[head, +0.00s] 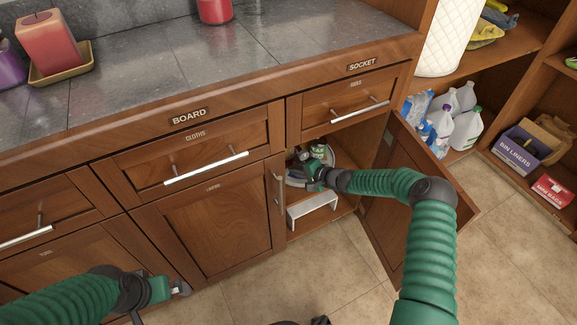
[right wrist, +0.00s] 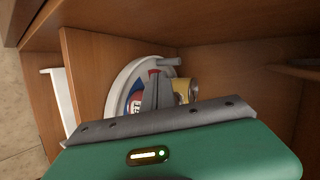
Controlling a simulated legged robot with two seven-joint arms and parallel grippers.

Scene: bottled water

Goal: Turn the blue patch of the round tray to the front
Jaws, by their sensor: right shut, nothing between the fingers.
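The round tray is inside the open cabinet under the SOCKET drawer.
A white stand (head: 312,206) is at the cabinet's front, below my right gripper. The open cabinet door (head: 398,215) is right of the opening, close to my right arm. A yellowish item (right wrist: 184,90) is behind the fingers. Jugs (head: 466,128) stand further right.

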